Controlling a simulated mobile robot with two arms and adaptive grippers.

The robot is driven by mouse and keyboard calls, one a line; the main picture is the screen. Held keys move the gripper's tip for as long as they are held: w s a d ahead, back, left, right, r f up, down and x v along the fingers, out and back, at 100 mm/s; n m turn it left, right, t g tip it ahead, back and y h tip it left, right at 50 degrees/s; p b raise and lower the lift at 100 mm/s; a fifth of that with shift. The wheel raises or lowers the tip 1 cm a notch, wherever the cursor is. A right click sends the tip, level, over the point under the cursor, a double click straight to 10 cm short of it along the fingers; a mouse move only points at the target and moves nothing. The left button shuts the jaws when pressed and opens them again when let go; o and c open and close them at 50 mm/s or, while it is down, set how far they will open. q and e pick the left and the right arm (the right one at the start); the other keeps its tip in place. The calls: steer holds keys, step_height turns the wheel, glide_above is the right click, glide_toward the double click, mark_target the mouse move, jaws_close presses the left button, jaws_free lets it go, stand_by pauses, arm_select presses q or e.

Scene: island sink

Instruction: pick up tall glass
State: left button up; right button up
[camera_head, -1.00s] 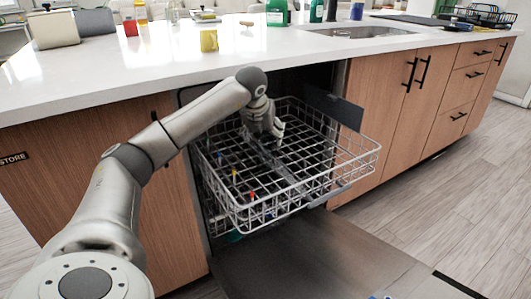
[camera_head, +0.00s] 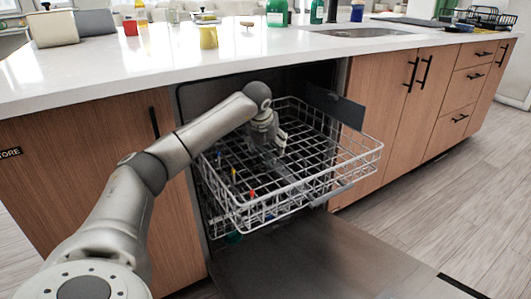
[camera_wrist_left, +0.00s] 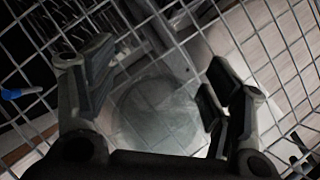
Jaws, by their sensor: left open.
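A clear, see-through glass (camera_wrist_left: 158,112) shows in the left wrist view, between the two fingers. Its round outline is faint against the wire rack. My left gripper (camera_wrist_left: 155,95) is open, with one finger on either side of the glass and gaps showing; I cannot tell whether the fingers reach down around it. In the head view my left gripper (camera_head: 271,142) points down into the pulled-out upper dishwasher rack (camera_head: 318,196). I cannot make out the glass there. My right gripper is not in view.
The white countertop (camera_head: 120,66) overhangs the dishwasher just behind my arm. The open dishwasher door (camera_head: 310,258) lies below the rack. Small coloured utensils stand at the rack's left side. A yellow cup (camera_head: 208,38) and several bottles stand on the counter.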

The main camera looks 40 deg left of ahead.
arm_select(q)
steer(key=c, duration=1.2)
steer(key=shift+r, duration=0.1)
steer(key=shift+c, duration=0.2)
steer(key=shift+r, duration=0.1)
